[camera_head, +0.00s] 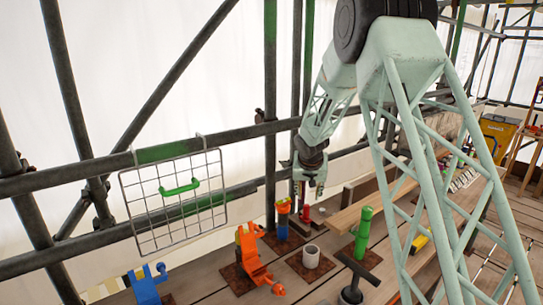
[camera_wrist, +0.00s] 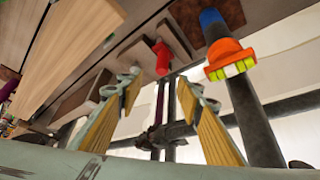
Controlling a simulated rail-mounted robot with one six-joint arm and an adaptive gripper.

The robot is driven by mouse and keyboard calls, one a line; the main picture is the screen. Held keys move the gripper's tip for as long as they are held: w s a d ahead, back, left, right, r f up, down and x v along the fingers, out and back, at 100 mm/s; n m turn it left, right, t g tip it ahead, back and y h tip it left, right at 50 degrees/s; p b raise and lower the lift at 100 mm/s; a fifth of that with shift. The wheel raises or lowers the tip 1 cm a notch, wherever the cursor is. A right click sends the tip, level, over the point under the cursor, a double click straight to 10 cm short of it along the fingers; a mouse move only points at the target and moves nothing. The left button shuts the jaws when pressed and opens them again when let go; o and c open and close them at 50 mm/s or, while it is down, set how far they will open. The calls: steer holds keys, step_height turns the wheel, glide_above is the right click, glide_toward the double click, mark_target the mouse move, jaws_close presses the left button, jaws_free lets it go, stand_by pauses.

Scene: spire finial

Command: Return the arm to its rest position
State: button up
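My gripper (camera_head: 310,180) hangs at the end of my arm in the head view, near the scaffold rails. It is above the back of the plank deck, over a small red post (camera_head: 305,214) and an orange-and-blue post (camera_head: 282,218). In the wrist view my gripper (camera_wrist: 160,95) has its two wood-coloured finger pads spread apart with nothing between them. The red post (camera_wrist: 162,57) shows beyond the gap between the fingers, apart from them. The orange-and-blue post (camera_wrist: 228,58) is beyond the right finger.
A wire grid (camera_head: 176,198) with a green handle hangs on the scaffold rail at left. An orange bracket (camera_head: 252,258), a grey cup (camera_head: 311,256), a green cylinder (camera_head: 363,232) and a dark T-handled tool (camera_head: 356,270) stand on the deck. Long boards (camera_head: 375,205) lie at right.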

steer(key=s+d+r+b, duration=0.1)
steer(key=s+d+r, duration=0.1)
steer(key=s+r, duration=1.2)
steer(key=s+d+r, duration=0.2)
steer(key=s+r, duration=0.8)
steer(key=s, duration=0.8)
steer(key=s+a+n+g+y+b, duration=0.1)
steer(key=s+a+n, duration=0.1)
steer(key=s, duration=3.7)
steer(key=shift+s+a+r+g, duration=0.15)
steer(key=shift+s+a+g, duration=0.25)
steer(key=shift+a, duration=0.15)
